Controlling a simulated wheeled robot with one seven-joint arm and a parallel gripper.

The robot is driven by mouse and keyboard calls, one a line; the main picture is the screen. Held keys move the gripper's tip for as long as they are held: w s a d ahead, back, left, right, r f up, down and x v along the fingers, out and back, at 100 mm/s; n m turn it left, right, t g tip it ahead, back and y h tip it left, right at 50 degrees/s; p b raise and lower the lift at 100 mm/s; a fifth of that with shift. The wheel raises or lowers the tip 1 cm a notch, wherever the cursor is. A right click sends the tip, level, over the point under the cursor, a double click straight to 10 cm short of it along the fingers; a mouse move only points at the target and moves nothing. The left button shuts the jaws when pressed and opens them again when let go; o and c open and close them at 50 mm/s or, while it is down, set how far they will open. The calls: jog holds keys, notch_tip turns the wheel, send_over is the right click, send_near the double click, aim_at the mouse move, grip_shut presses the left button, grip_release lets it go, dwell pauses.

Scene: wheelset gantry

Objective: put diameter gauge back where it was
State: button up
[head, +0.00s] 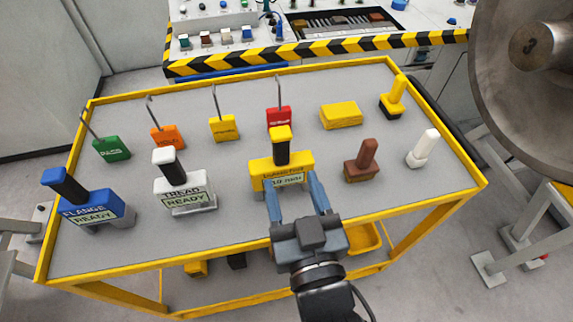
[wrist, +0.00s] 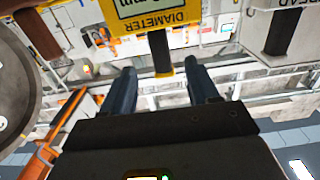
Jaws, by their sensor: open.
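The diameter gauge (head: 262,172) is a yellow block with a green-lit label and a black upright handle with a yellow top. It appears to stand upright on the grey cart top (head: 228,238), near the middle of the front row. In the wrist view the gauge (wrist: 165,18) is upside down at the top, its handle hanging between the finger outlines. My gripper (head: 296,190) is open at the front of the gauge; its two blue-grey fingers (wrist: 160,80) are apart with nothing clamped. The fingers hide part of the gauge's lower front, so its contact with the cart is unclear.
Left of it stand the white tread gauge (head: 186,192) and the blue flange gauge (head: 92,208). Right are a brown block (head: 361,163) and a white one (head: 423,148). Hooked tags and a yellow box (head: 341,115) stand behind. A large wheel (head: 525,55) is at right.

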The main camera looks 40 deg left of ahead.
jog(key=shift+v, duration=1.15)
jog(key=s+d+f+m+t+h, duration=0.1)
jog(key=s+d+f+m+h, duration=0.15)
jog(key=d, duration=0.85)
jog(key=s+d+f+m+t+h, duration=0.1)
jog(key=d+f+t+h, duration=0.15)
jog(key=d, duration=0.75)
jog(key=s+d+r+m+h, duration=0.2)
jog(key=s+d+m+h, duration=0.1)
jog(key=s+d, duration=0.4)
jog(key=s+d+r+m+h, duration=0.3)
jog(key=s+d+h, duration=0.2)
jog(key=s, duration=0.5)
jog(key=shift+d+r+h, duration=0.2)
jog(key=shift+d+h, duration=0.2)
jog(key=shift+d, duration=0.45)
